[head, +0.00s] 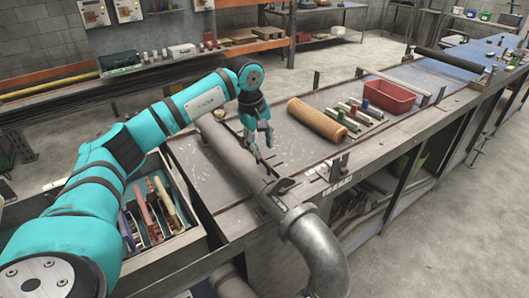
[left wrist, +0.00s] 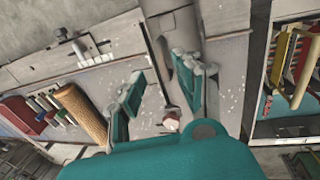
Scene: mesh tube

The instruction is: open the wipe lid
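I cannot make out a wipe container or its lid for certain in either view. My left gripper (head: 262,148) hangs over the workbench beside the long grey pipe (head: 230,150), fingers pointing down and empty. In the left wrist view its two fingers (left wrist: 160,92) stand wide apart. I cannot tell what that round thing is. My right gripper is in neither view.
A brown roll (head: 317,120), several small coloured items and a red bin (head: 389,97) lie on the workbench (head: 225,190) to the right of the gripper. The pipe's thick elbow (head: 318,245) overhangs the front edge. A tray of tools (head: 150,212) stands at left below my arm.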

